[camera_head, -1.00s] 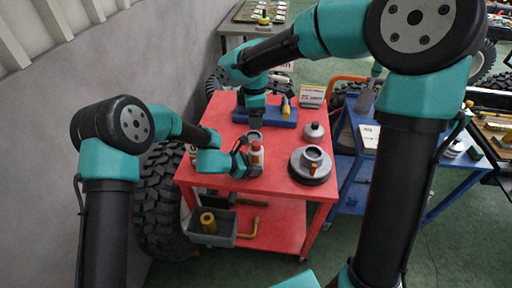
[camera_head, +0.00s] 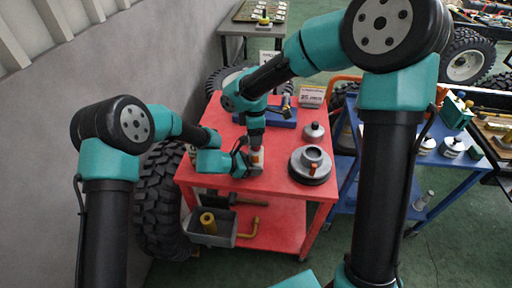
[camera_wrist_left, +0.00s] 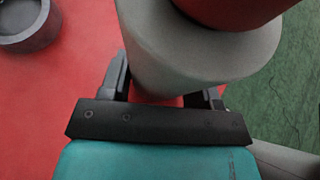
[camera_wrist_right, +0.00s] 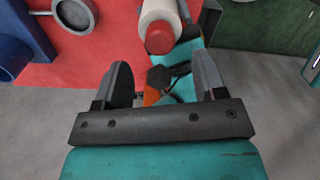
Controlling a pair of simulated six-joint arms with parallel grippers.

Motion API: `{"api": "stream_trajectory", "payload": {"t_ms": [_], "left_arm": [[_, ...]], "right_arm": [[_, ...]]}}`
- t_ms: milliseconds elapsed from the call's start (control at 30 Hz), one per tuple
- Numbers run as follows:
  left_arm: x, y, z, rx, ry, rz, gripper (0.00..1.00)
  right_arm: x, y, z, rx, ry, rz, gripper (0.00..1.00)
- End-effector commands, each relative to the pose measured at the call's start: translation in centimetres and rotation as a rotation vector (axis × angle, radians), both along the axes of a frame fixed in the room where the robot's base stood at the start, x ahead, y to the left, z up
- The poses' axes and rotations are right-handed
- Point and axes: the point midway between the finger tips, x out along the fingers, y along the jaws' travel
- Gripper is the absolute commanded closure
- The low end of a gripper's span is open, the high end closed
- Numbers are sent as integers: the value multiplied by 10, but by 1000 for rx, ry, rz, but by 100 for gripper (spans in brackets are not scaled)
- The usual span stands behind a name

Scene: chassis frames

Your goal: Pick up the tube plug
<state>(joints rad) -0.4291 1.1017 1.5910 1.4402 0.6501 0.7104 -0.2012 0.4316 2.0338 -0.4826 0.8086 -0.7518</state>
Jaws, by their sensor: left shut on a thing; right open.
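A pale grey-white tube with a red plug on its end is held upright by my left gripper (camera_head: 248,166), which is shut on the tube's body. In the left wrist view the tube (camera_wrist_left: 195,50) stands between the fingers, with the red plug (camera_wrist_left: 235,8) at the top edge. My right gripper (camera_head: 256,144) is open and empty, close above the tube in the head view. In the right wrist view the red plug (camera_wrist_right: 159,38) shows beyond and between my open right fingers (camera_wrist_right: 160,80), apart from them. The right gripper partly hides the tube in the head view.
A grey ring (camera_wrist_right: 74,14) lies near the tube. A grey bin (camera_head: 210,231) sits on the lower shelf, and a blue cart stands right.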

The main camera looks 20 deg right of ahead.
Motion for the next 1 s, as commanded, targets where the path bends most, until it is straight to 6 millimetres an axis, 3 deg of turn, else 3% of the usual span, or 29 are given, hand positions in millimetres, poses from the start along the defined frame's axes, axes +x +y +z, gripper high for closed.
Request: {"api": "stream_trajectory", "payload": {"t_ms": [333,867,1000], "left_arm": [[0,0,0,-1,0,0,57],[0,0,0,-1,0,0,57],[0,0,0,-1,0,0,57]], "right_arm": [[-2,-2,-43,0,2,1,35],[-1,-2,-45,-1,1,0,35],[-1,-2,-45,-1,1,0,49]]}}
